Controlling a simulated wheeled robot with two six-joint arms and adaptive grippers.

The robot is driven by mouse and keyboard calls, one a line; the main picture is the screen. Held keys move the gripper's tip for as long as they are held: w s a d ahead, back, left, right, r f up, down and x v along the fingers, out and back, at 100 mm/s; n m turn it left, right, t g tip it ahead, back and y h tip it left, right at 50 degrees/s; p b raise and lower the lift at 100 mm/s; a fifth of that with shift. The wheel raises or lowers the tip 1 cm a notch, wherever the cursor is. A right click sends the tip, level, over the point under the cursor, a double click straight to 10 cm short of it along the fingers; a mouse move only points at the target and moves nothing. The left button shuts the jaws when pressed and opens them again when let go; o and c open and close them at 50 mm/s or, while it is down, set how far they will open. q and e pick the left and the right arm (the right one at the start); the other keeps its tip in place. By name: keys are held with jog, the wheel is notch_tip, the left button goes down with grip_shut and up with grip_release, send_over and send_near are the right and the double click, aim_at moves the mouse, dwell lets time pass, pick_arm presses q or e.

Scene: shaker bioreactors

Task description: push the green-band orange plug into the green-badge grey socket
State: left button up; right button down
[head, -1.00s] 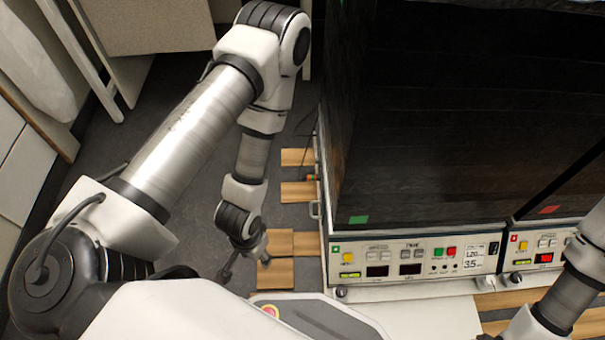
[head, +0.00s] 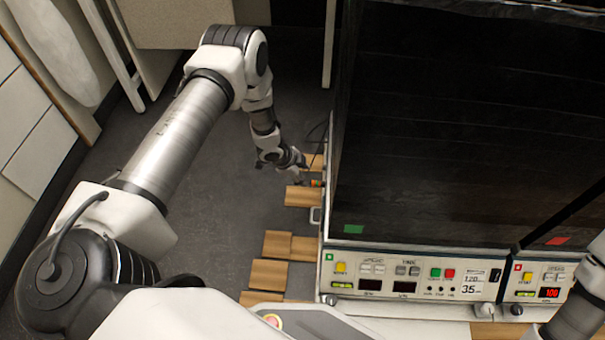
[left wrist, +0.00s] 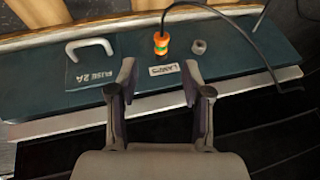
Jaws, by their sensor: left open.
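The orange plug (left wrist: 161,43) with a green band and a black cable stands at the dark side panel (left wrist: 240,40) in the left wrist view. I cannot tell whether it is seated in anything. It also shows small in the head view (head: 316,183), at the left machine's left side. A small grey fitting (left wrist: 199,46) sits right of the plug; I see no green badge on it. My left gripper (left wrist: 158,72) is open and empty, its fingers apart on the near side of the plug. In the head view the left gripper (head: 303,169) is beside the plug. My right gripper is out of view.
A white handle (left wrist: 90,47) and a "FUSE 2A" label are left of the plug. The left machine (head: 400,275) carries a green patch (head: 354,229); its neighbour has a red one (head: 558,240). Wooden slats (head: 268,273) lie on the floor.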

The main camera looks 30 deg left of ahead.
aim_at(313, 183)
pick_arm(q)
jog(key=b+x, duration=0.4)
jog(key=x, duration=0.4)
jog(key=shift+a+b, duration=0.1)
jog(key=shift+b, duration=0.2)
jog(key=shift+r, duration=0.1)
grip_shut()
jog(key=shift+s+a, duration=0.1)
jog(key=shift+s+a, duration=0.25)
jog(key=shift+a, duration=0.25)
jog(key=shift+a, duration=0.1)
jog(key=shift+s+a+p, duration=0.25)
jog(key=shift+a+p, duration=0.05)
jog(key=shift+a, duration=0.15)
